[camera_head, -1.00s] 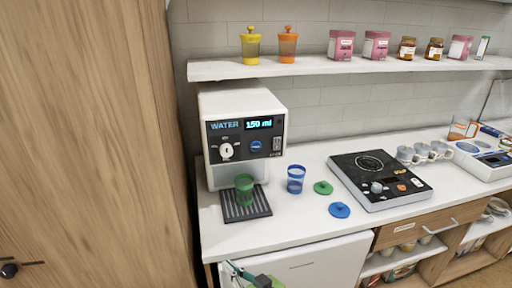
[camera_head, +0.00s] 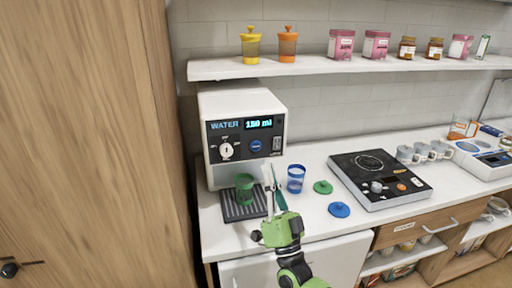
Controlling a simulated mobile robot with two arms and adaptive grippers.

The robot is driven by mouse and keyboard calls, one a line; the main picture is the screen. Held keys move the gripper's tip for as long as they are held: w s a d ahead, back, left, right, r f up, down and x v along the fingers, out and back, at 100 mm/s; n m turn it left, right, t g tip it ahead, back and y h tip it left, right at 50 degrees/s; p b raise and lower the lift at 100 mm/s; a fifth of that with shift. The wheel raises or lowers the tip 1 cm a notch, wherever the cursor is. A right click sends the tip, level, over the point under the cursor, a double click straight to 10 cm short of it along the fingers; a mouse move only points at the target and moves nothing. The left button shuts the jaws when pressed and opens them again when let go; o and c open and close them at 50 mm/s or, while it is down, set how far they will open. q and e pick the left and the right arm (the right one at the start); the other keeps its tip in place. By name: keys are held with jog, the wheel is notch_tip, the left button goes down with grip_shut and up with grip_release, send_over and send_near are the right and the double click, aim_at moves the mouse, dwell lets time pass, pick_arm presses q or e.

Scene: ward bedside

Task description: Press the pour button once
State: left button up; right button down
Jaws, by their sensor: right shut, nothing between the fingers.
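The water dispenser (camera_head: 240,110) stands on the counter at the left, its display lit and reading 150 ml. A round blue button (camera_head: 256,146) sits below the display, to the right of a white dial (camera_head: 226,149). I take the blue button to be the pour button; its label is too small to read. A green cup (camera_head: 244,184) stands on the drip tray (camera_head: 245,211) under the dispenser. My right gripper (camera_head: 271,176) is in front of the dispenser, shut and empty, with its tips below and to the right of the blue button and apart from it. My left gripper is not in view.
A blue cup (camera_head: 295,179) stands just right of my gripper. A green lid (camera_head: 323,187) and a blue lid (camera_head: 339,210) lie on the counter (camera_head: 310,220). A black cooktop (camera_head: 380,180) is farther right. A shelf (camera_head: 340,67) with jars runs above.

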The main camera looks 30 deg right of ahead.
aim_at(256, 146)
jog(key=shift+w, duration=0.1)
jog(key=shift+w+d+b, duration=0.35)
jog(key=shift+w+b, duration=0.45)
jog(key=shift+w, duration=0.6)
jog(key=shift+w+d+b, duration=0.3)
jog(key=shift+w+b, duration=0.55)
jog(key=shift+w, duration=0.55)
jog(key=shift+w+d+b, duration=0.35)
jog(key=shift+w+b, duration=0.45)
jog(key=shift+w, duration=0.6)
jog(key=shift+w, duration=0.1)
jog(key=shift+w+d+b, duration=0.1)
jog(key=shift+w+b, duration=0.2)
jog(key=shift+w, duration=0.05)
